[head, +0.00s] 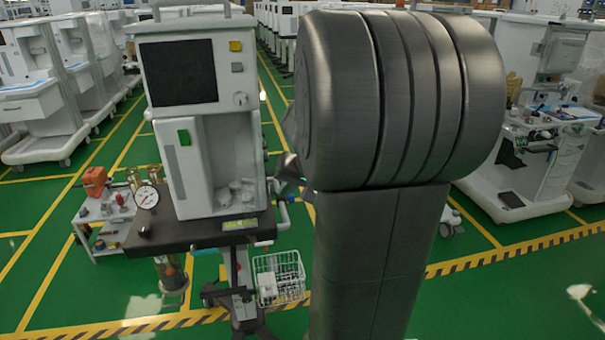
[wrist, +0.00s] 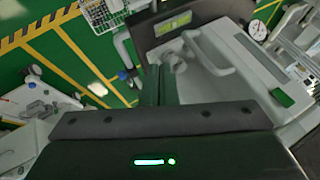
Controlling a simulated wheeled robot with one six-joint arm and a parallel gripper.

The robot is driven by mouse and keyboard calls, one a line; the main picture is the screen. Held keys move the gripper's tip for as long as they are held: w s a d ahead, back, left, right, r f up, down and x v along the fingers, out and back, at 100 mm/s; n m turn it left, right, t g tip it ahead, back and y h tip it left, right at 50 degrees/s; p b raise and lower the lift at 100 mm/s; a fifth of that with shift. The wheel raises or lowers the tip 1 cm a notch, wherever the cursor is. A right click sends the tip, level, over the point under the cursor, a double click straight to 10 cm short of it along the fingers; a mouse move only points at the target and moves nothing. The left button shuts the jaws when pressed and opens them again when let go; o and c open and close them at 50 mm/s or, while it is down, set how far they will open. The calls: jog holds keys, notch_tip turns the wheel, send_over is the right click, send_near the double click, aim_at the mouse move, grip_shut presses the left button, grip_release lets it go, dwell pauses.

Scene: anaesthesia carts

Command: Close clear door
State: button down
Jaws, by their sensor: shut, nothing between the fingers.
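The white anaesthesia machine (head: 190,110) stands on a dark-topped cart at the left of the head view. Its front has a narrow panel with a green tag (head: 184,137), beside a white recess (head: 235,160) with small pale fittings low inside. The clear door's pane is hard to make out, and I cannot tell how far open it is. My gripper (head: 287,172) is right of the recess, mostly hidden by my arm. In the wrist view my gripper (wrist: 158,84) is shut and empty, near the pale fittings and a pale loop-like bar (wrist: 213,58); contact is unclear.
A pressure gauge (head: 146,196) stands on the dark worktop (head: 185,235). A white wire basket (head: 279,278) hangs below at the right. A low trolley (head: 95,225) with an orange item is at the left. Another white cart (head: 535,140) stands at the right. Green floor is open in front.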

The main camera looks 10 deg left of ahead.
jog(key=shift+s+a+f+p, duration=0.1)
jog(key=shift+a+f+p, duration=0.1)
jog(key=shift+a, duration=0.6)
jog(key=shift+s+a+f+p, duration=0.1)
jog(key=shift+a+f+p, duration=0.1)
jog(key=shift+a, duration=0.55)
jog(key=shift+a+f+p, duration=0.1)
jog(key=shift+a+f, duration=0.1)
jog(key=shift+a, duration=0.6)
jog(key=shift+a, duration=0.1)
